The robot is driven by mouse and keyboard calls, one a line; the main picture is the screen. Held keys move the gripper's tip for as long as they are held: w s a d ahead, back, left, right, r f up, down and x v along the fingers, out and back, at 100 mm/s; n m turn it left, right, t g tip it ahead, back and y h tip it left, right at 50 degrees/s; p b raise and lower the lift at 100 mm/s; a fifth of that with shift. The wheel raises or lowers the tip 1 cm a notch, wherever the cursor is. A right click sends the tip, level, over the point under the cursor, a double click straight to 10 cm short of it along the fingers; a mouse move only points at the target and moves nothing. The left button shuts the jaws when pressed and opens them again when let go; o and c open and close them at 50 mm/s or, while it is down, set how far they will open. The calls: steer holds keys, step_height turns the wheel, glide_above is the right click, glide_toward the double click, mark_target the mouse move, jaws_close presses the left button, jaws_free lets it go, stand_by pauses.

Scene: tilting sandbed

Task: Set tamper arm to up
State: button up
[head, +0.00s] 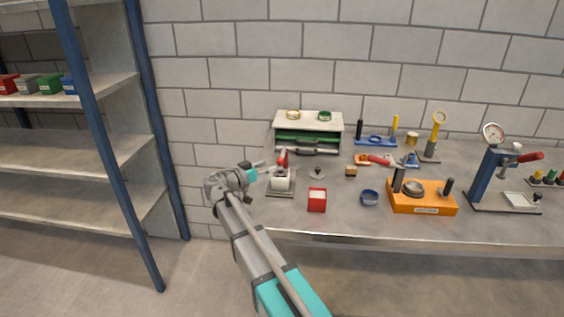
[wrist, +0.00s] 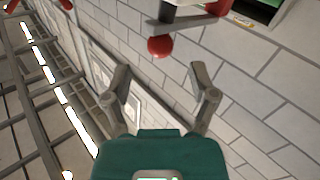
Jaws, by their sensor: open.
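A small tamper-like device (head: 281,181) with a pale body stands on a grey base at the left end of the bench. A red lever part (head: 283,158) rises from its top. In the wrist view a red ball knob (wrist: 159,46) on a dark grey lever (wrist: 180,22) shows just beyond my fingertips; I take it to be the tamper arm. My gripper (head: 263,168) is just left of the device, fingers toward it. In the wrist view my gripper (wrist: 160,82) is open and empty, apart from the knob. The lever's upper part is cut off there.
A drawer cabinet (head: 308,121) stands behind the device. A red box (head: 317,200), a blue ring (head: 369,197) and an orange fixture (head: 424,209) lie to the right. A blue press (head: 481,180) stands farther right. Shelving (head: 100,145) is at the left.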

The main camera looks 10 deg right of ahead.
mark_target(278, 162)
steer(key=shift+x, duration=2.8)
jaws_close()
steer(key=shift+d, duration=0.25)
steer(key=shift+a, duration=0.1)
